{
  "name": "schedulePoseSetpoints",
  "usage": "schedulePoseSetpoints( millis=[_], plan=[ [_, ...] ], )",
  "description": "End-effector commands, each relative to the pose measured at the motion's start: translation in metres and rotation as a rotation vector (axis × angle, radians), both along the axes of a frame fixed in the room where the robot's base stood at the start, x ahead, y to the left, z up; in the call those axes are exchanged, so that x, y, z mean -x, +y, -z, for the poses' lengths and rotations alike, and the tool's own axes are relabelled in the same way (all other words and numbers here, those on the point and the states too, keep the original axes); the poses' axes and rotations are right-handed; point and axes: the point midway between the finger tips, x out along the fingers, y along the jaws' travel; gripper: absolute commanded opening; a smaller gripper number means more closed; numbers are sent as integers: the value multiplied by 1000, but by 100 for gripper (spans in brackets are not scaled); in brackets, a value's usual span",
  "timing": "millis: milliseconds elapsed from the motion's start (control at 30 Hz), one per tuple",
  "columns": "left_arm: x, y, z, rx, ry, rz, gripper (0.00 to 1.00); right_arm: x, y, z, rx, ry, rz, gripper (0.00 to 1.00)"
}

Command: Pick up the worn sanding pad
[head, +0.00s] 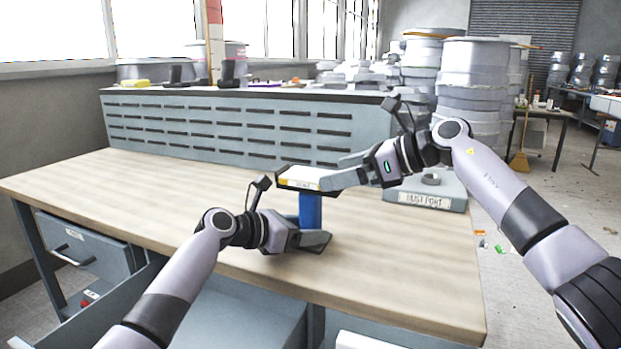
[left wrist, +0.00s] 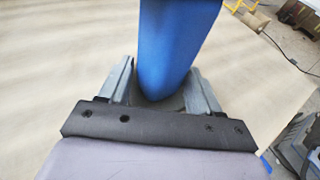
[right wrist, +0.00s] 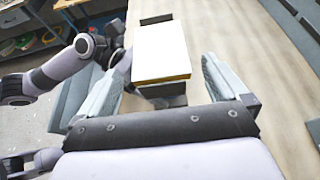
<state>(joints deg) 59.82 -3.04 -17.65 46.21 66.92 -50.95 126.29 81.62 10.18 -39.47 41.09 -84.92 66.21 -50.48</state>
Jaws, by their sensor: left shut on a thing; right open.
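A blue handle (head: 310,208) stands upright above the bench, with a dark plate and a flat pad (head: 298,177) on top, white-faced with a yellow edge. My left gripper (head: 318,242) is shut on the blue handle (left wrist: 172,50); its fingers lie either side of it in the left wrist view. My right gripper (head: 338,173) is open at the right end of the pad. In the right wrist view the pad (right wrist: 161,52) lies ahead of and between the spread fingers (right wrist: 162,72), with visible gaps on both sides. Wear on the pad is not clear.
The wooden bench top (head: 150,195) is largely clear at the left. A slotted grey box (head: 240,130) runs along its back. A grey box labelled dust port (head: 428,197) stands to the right of the pad. An open drawer (head: 90,250) hangs at the lower left.

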Motion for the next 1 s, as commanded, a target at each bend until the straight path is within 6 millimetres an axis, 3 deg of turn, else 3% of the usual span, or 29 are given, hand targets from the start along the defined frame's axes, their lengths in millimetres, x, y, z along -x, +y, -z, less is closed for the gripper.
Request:
schedulePoseSetpoints(
  millis=[200, 500, 633, 667, 1000],
  plan=[
    [0, 0, 1, -1, 2, 1, 46, -7, 16, 7, -1, 1, -1, 100],
    [0, 0, 1, -1, 2, 1, 46, -8, 19, 8, -1, 0, 0, 100],
    [0, 0, 1, -1, 2, 1, 46, -8, 18, 8, -1, 0, 0, 58],
    [0, 0, 1, -1, 2, 1, 46, -8, 18, 8, -1, 0, 0, 52],
    [0, 0, 1, -2, 1, 0, 46, -8, 18, 5, -1, -1, 0, 51]
  ],
)
